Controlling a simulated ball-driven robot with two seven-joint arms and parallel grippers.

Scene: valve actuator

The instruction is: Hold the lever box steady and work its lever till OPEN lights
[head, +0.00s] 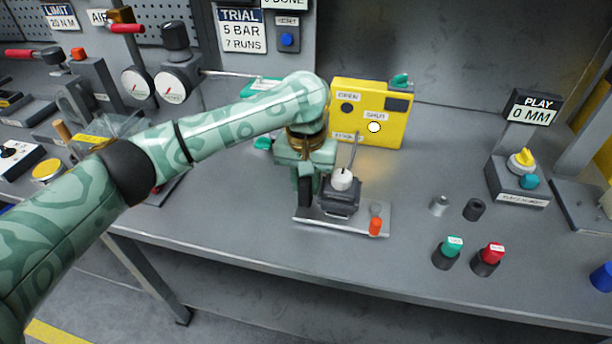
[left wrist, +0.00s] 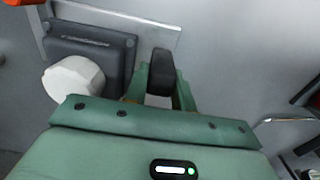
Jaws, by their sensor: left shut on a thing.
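The dark lever box (head: 341,198) with a white knob (head: 342,180) sits on a metal plate (head: 345,221) near the bench's front. My left gripper (head: 305,186) is at the box's left side, shut on an upright black grip that shows between its green fingers in the left wrist view (left wrist: 162,72). There the box (left wrist: 90,52) and white knob (left wrist: 75,80) are at left. I cannot tell how the black grip joins the box. Behind, a yellow panel (head: 390,138) has a dark lamp by OPEN (head: 347,108) and a lit white lamp under SHUT (head: 374,127). My right gripper is out of view.
An orange-tipped post (head: 375,225) stands at the plate's right end. Teal (head: 448,252) and red (head: 487,259) push-buttons and two small cylinders (head: 474,209) are to the right. A PLAY display (head: 532,108) reads 0 MM. Gauges (head: 172,86) stand at left, behind my arm.

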